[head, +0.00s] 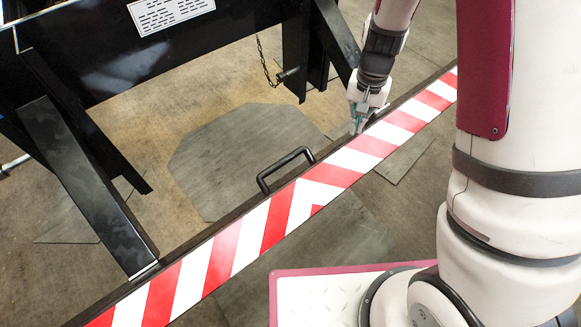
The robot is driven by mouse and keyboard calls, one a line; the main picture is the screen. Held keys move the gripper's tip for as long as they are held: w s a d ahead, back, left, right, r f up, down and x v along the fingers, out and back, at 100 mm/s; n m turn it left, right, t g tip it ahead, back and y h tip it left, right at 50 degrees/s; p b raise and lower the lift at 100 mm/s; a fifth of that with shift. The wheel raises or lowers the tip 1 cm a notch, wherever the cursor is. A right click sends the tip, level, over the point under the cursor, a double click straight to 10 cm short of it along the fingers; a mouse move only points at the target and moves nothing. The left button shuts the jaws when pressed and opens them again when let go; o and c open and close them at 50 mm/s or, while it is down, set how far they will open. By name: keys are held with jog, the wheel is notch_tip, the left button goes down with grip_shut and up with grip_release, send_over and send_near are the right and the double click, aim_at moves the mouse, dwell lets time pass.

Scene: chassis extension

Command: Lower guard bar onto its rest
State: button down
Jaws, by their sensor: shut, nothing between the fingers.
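The guard bar (253,229) is a long beam with red and white slanted stripes. It runs diagonally from the bottom left to the upper right in the head view. A black handle (285,167) stands out from its far edge near the middle. My gripper (357,128) is shut and empty at the bar's far edge, right of the handle. I cannot tell whether it touches the bar. A black slanted arm (88,185) meets the bar at the lower left. I cannot make out the rest itself.
A black chassis frame (110,65) with a white label (170,12) fills the upper left. A chain (263,60) hangs by a black upright bracket (297,50). Grey plates (235,145) lie on the brown floor. Open floor shows between frame and bar.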

aim_at(343, 138)
jog(key=shift+f+b, duration=0.5)
jog(key=shift+f, duration=0.2)
dwell(0.4)
jog(key=shift+f, duration=0.1)
jog(key=shift+w+a+f+b, duration=0.2)
jog(key=shift+f+b, duration=0.1)
jog(key=shift+f, duration=0.2)
jog(key=shift+w+a+f+b, duration=0.1)
jog(key=shift+w+f+b, duration=0.05)
jog(key=shift+f+b, duration=0.25)
jog(key=shift+w+a+f+b, duration=0.1)
jog(key=shift+w+f+b, duration=0.15)
jog(key=shift+f, duration=0.5)
jog(key=shift+w+a+f+b, duration=0.25)
jog(key=shift+f+b, duration=0.1)
jog(key=shift+f, duration=0.2)
jog(key=shift+w+a+f+b, duration=0.1)
jog(key=shift+w+f+b, duration=0.2)
jog(key=shift+f, duration=0.2)
jog(key=shift+w+a+f+b, duration=0.2)
jog(key=shift+f+b, duration=0.2)
jog(key=shift+f, duration=0.25)
